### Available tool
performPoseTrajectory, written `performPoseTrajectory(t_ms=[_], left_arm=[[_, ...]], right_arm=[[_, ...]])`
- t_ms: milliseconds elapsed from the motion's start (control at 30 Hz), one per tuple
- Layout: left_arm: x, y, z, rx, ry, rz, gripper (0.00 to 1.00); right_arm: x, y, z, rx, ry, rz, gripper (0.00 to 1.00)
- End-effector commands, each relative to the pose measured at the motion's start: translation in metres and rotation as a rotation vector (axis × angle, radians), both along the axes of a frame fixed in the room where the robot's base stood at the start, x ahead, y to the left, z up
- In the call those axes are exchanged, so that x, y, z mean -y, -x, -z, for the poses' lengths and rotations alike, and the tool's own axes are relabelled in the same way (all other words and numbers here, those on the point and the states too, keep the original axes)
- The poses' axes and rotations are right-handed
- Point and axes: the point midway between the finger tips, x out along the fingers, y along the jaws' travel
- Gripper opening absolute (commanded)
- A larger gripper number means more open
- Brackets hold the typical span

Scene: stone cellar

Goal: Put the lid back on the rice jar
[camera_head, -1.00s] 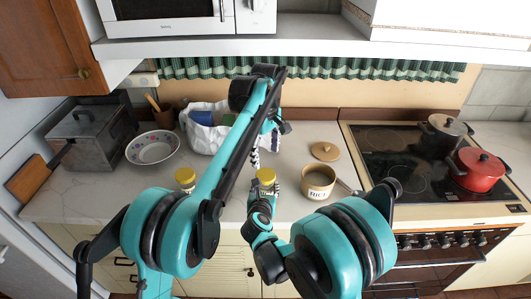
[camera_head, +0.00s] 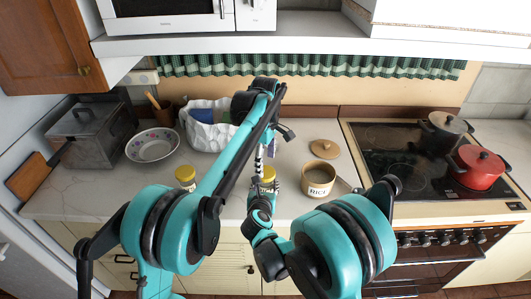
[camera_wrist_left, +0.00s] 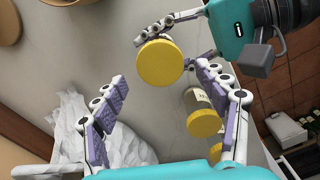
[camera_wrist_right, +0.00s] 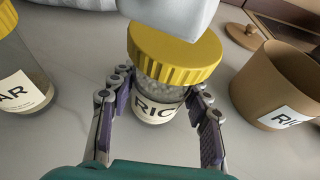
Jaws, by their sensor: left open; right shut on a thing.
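A glass jar labelled RIC… (camera_wrist_right: 155,107), with pale contents, stands between my right gripper's fingers (camera_wrist_right: 155,125), which are shut on it. A yellow ribbed lid (camera_wrist_right: 175,52) is on its top; whether it is screwed down I cannot tell. This lid shows in the left wrist view (camera_wrist_left: 160,63) and the head view (camera_head: 268,173). My left gripper (camera_wrist_left: 165,112) is open and empty close to the jar. A tan canister labelled RICE (camera_head: 318,190) stands open to the right. A wooden knobbed lid (camera_head: 325,148) lies on the counter behind it.
Another yellow-lidded jar (camera_head: 186,174) stands to the left. A white bag (camera_head: 205,135), a patterned bowl (camera_head: 153,145) and a metal box (camera_head: 90,135) are further back left. The hob with a red pot (camera_head: 480,170) is at right.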

Motion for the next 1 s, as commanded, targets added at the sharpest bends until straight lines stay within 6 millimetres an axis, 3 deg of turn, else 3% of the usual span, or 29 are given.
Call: performPoseTrajectory(t_ms=[233, 600, 667, 800, 833, 1000], left_arm=[[0.0, 0.0, 0.03, 0.0, 0.0, 0.0, 0.73], [0.0, 0.0, 0.036, 0.0, 0.0, 0.0, 0.73], [0.0, 0.0, 0.036, 0.0, 0.0, 0.0, 0.62], [0.0, 0.0, 0.036, 0.0, 0.0, 0.0, 0.25], [0.0, 0.0, 0.036, 0.0, 0.0, 0.0, 0.21], [0.0, 0.0, 0.036, 0.0, 0.0, 0.003, 0.21]], right_arm=[[0.0, 0.0, 0.0, 0.0, 0.0, 0.0, 0.0], [0.0, 0.0, 0.0, 0.0, 0.0, 0.0, 0.0], [0.0, 0.0, 0.0, 0.0, 0.0, 0.0, 0.0], [0.0, 0.0, 0.0, 0.0, 0.0, 0.0, 0.0], [0.0, 0.0, 0.0, 0.0, 0.0, 0.0, 0.0], [0.0, 0.0, 0.0, 0.0, 0.0, 0.0, 0.0]])
